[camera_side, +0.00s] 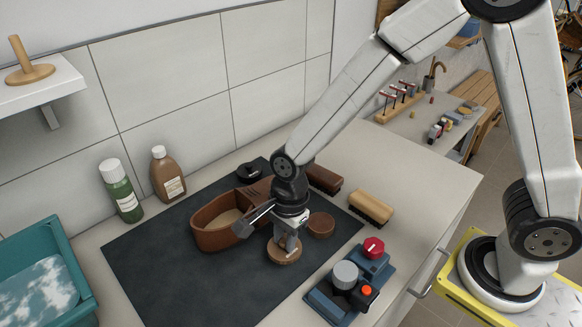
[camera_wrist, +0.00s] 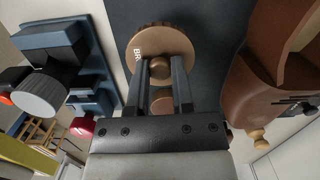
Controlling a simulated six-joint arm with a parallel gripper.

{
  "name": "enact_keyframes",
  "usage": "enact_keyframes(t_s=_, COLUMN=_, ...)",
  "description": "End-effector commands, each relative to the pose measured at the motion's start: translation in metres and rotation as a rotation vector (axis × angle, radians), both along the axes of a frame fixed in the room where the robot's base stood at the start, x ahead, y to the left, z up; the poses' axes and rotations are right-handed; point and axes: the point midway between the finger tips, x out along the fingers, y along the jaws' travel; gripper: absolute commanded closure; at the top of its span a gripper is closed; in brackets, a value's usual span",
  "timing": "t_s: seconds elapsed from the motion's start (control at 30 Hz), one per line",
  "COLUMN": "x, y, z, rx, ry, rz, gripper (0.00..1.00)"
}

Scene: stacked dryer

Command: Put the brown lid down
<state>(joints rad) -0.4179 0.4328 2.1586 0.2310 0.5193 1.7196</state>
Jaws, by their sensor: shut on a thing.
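The brown lid (camera_side: 283,256) is a round wooden-brown disc with a knob. It is below my gripper (camera_side: 288,240) in the side view, over the front part of the dark mat (camera_side: 165,270). In the wrist view, my gripper (camera_wrist: 160,80) is shut on the knob of the brown lid (camera_wrist: 143,45), and part of pale lettering shows on its top. I cannot tell whether its underside touches the mat. A second round brown piece (camera_side: 321,225) lies to its right and shows partly between the fingers in the wrist view (camera_wrist: 162,104).
A brown leather caddy (camera_side: 213,236) stands behind left of the lid. Two brushes (camera_side: 371,207) lie at the right. A blue device with knobs (camera_side: 345,296) stands at the front right. Bottles (camera_side: 121,192) and a teal bin (camera_side: 65,249) are at the left. The mat's front left is clear.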

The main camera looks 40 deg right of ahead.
Motion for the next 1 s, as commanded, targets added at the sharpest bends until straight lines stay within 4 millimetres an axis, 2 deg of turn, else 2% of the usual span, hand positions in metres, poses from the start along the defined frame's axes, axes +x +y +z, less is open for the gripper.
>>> enact_keyframes(t_s=0.27, x=0.0, y=0.0, z=-0.005, rx=0.0, ry=0.001, rz=-0.001, gripper=1.0)
enact_keyframes(t_s=0.63, x=0.0, y=0.0, z=-0.035, rx=-0.001, ry=0.0, rz=-0.001, gripper=1.0)
enact_keyframes(t_s=1.0, x=0.0, y=0.0, z=-0.037, rx=0.0, ry=0.0, rz=0.0, gripper=1.0)
